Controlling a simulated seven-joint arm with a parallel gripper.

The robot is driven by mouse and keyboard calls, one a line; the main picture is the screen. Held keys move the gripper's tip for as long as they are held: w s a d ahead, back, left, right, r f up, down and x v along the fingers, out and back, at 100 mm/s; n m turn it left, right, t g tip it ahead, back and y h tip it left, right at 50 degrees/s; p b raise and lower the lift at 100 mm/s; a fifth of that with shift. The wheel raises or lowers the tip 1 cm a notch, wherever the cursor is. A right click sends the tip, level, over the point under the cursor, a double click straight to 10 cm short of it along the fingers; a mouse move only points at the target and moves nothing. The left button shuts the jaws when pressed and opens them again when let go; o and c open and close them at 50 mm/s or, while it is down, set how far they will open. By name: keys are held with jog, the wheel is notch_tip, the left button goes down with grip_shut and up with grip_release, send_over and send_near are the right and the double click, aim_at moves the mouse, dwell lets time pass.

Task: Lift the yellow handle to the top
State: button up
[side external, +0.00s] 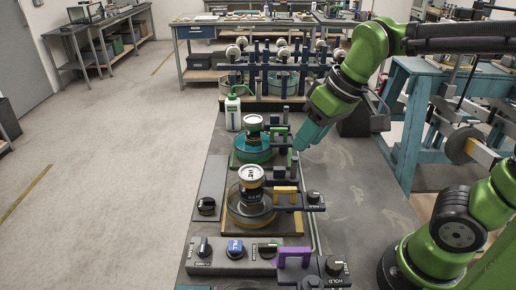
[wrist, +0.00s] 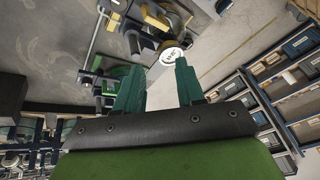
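The yellow handle (side external: 287,190) is a small bracket shape on a dark lever frame, beside a can with a white lid (side external: 251,175) on a yellow-edged base. A yellow piece (wrist: 156,20) at the top of the wrist view looks like the same handle. My gripper (side external: 302,143) is in the air behind and to the right of the yellow handle in the side view, near the teal station. In the wrist view its two green fingers (wrist: 159,63) stand apart with nothing held. They are clear of the yellow handle.
A purple handle (side external: 293,254) stands in front, with dark knobs (side external: 334,266) beside it. Behind is a teal round tray (side external: 252,154) with another can. A white bottle (side external: 233,112) stands farther back. The bench top right of the frames (side external: 360,200) is clear.

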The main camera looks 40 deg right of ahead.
aim_at(285, 188)
jog(key=w+a+r+n+g+h, duration=0.2)
jog(key=w+r+n+g, duration=0.15)
jog(key=n, duration=0.55)
jog(key=shift+g, duration=0.35)
jog(key=f, duration=1.5)
jog(key=shift+s+a+f, duration=0.1)
jog(key=shift+a+f, duration=0.1)
jog(key=shift+f, duration=0.2)
grip_shut()
